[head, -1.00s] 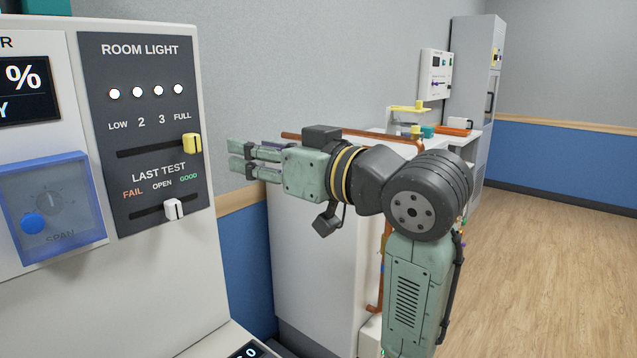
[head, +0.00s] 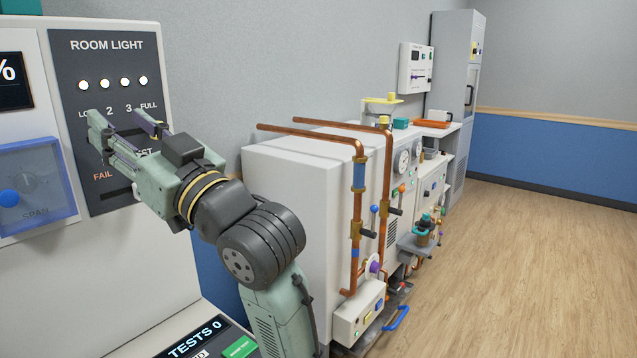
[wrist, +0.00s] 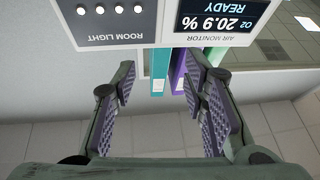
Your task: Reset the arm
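My gripper (head: 128,132) is in front of the dark room light panel (head: 97,60) in the head view. Its green fingers with purple ridged pads stand apart with nothing between them in the wrist view (wrist: 160,100). The fingers cover parts of the panel's two sliders and their labels, so the yellow and white knobs are hidden. The four lamps above are lit. My arm is bent, rising from the lower middle toward the panel. Whether the fingers touch the panel cannot be told.
A blue clear cover (head: 38,190) over the span knob is left of the panel. A white cabinet with copper pipes (head: 358,225) stands right of my arm. An air monitor screen (wrist: 222,20) reads 20.9 % READY in the wrist view. Wooden floor (head: 540,260) at right is clear.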

